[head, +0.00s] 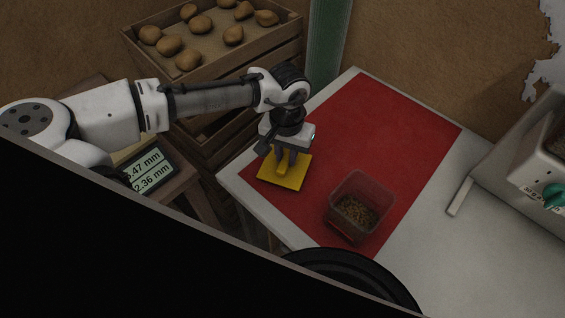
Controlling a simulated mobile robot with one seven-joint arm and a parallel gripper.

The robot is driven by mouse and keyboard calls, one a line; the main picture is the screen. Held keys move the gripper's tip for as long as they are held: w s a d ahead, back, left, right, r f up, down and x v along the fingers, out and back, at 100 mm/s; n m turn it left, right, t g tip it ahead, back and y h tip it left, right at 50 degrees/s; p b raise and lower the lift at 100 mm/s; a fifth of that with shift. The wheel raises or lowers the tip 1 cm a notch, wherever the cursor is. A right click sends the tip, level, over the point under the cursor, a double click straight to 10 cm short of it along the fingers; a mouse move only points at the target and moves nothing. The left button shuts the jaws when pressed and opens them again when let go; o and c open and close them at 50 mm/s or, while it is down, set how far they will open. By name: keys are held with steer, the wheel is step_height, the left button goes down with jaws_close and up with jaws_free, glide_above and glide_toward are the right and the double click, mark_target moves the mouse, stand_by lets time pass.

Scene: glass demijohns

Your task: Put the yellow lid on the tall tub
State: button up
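The yellow lid (294,181) is a flat square with a small raised grip, at the left side of the red mat (369,124). My gripper (286,168) points down right over the lid, its fingers at the lid's raised grip. The fingers look close together, but I cannot tell whether they are closed on it or whether the lid is lifted. The tall tub (361,205) is clear, square and open-topped, with brownish bits in its bottom. It stands on the mat to the right of the lid and nearer the front edge.
A white machine with a green knob (554,197) stands at the right. A wooden crate of potatoes (213,40) is behind my arm, beside a green post (326,45). A display (150,169) sits at the left. The mat's back part is clear.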

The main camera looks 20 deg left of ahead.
jaws_close()
steer(key=shift+r, duration=0.25)
steer(key=shift+r+p, duration=0.8)
steer(key=shift+p, duration=0.25)
steer(key=shift+r, duration=0.15)
step_height(320, 180, up, 5)
steer(key=p, duration=0.4)
steer(key=shift+p, duration=0.4)
steer(key=shift+s+f, duration=0.1)
steer(key=shift+f, duration=0.15)
